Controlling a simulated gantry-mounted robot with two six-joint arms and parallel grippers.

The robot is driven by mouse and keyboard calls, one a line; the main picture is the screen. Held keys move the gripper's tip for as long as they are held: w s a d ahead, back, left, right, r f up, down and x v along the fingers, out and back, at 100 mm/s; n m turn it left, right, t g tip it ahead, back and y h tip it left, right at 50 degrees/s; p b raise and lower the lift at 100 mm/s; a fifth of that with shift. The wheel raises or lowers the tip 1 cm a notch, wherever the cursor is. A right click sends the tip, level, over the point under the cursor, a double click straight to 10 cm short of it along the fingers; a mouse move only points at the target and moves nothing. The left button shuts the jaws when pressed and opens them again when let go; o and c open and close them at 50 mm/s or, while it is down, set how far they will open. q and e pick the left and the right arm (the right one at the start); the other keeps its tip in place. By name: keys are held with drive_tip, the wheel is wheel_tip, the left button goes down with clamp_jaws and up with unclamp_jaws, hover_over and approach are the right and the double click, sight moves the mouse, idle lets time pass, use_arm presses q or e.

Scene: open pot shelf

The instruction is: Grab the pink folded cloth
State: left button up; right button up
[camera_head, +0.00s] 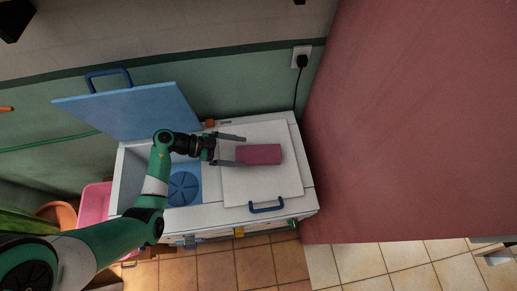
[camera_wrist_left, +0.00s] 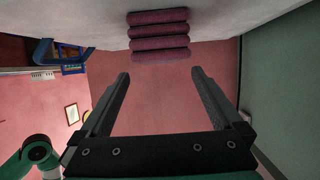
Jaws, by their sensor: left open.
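The pink folded cloth (camera_head: 262,154) lies on the white closed lid on the right half of the chest. In the left wrist view the cloth (camera_wrist_left: 158,32) is a stack of several rounded dark pink folds at the top centre, beyond the fingertips. My left gripper (camera_head: 240,150) is open and empty, reaching from the left with its fingers pointing at the cloth's left end. Its lower finger overlaps the cloth's left edge in the head view; I cannot tell whether they touch. In the left wrist view the open fingers (camera_wrist_left: 160,73) have nothing between them. My right gripper is not in view.
The white chest (camera_head: 230,218) has a blue lid (camera_head: 135,110) raised at its left, over an open compartment with a round blue item (camera_head: 184,188). A blue handle (camera_head: 266,205) is on the right lid's front edge. A red wall (camera_head: 410,110) stands close on the right.

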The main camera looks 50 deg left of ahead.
sight(256, 152)
use_arm(q)
drive_tip(key=shift+x, duration=0.9)
drive_tip(key=shift+w+f, duration=0.1)
drive_tip(key=shift+w, duration=0.1)
drive_tip(key=shift+w+d+f+b, duration=0.15)
drive_tip(key=shift+d+b, duration=0.05)
drive_tip(key=shift+b, duration=0.25)
drive_tip(key=b+x, duration=0.2)
drive_tip(key=x, duration=0.2)
drive_tip(key=shift+w+d+f, duration=0.1)
drive_tip(key=shift+w+d, duration=0.1)
drive_tip(key=shift+w, duration=0.05)
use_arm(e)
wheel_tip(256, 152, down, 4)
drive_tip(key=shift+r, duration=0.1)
use_arm(q)
drive_tip(key=c, duration=1.3)
